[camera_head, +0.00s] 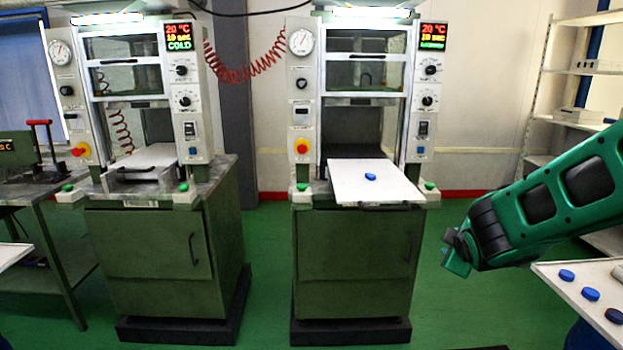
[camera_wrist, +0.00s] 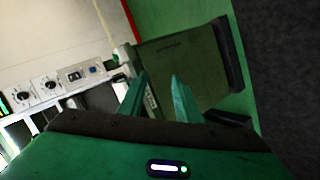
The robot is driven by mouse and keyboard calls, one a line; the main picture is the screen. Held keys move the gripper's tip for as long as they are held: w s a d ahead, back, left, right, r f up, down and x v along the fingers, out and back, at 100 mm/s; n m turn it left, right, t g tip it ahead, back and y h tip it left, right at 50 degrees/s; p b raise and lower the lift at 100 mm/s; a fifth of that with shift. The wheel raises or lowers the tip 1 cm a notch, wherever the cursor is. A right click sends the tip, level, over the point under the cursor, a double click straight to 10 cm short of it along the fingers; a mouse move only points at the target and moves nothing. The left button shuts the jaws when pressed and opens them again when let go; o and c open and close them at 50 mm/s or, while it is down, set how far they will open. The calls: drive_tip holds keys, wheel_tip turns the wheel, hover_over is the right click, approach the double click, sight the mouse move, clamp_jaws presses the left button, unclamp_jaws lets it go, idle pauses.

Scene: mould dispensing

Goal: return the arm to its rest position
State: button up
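My green arm (camera_head: 560,195) reaches in from the right edge of the head view, out over open floor to the right of the right-hand press. My gripper (camera_head: 456,262) is at its left end, low, above the green floor and left of the white table with pucks. In the wrist view my gripper's two green fingers (camera_wrist: 160,100) stand apart with nothing between them. The fingers point toward the press cabinet, tilted in that picture.
The right press (camera_head: 355,250) has its white tray (camera_head: 380,190) pulled out with a blue puck (camera_head: 370,177) on it. The left press (camera_head: 165,240) stands beside it. A white table (camera_head: 560,275) with blue and dark pucks is at lower right. Shelves (camera_head: 575,70) stand behind.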

drive_tip(key=s+d+f+m+g, duration=0.1)
drive_tip(key=s+d+m+g, duration=0.25)
drive_tip(key=s, duration=0.35)
drive_tip(key=s+d+f+m+g+y, duration=0.1)
drive_tip(key=s+d+m+g, duration=0.1)
drive_tip(key=s+m, duration=0.45)
drive_tip(key=s+d+f+m+g, duration=0.2)
drive_tip(key=s+d+g, duration=0.1)
drive_tip(key=s, duration=0.6)
drive_tip(key=s+a+r+m+g+y, duration=0.1)
drive_tip(key=s+a+m+g+y, duration=0.1)
drive_tip(key=s, duration=0.9)
drive_tip(key=shift+a+r+m+g, duration=0.15)
drive_tip(key=shift+a+m+g, duration=0.45)
drive_tip(key=shift+m, duration=0.8)
drive_tip(key=shift+a, duration=0.1)
drive_tip(key=shift+s, duration=0.1)
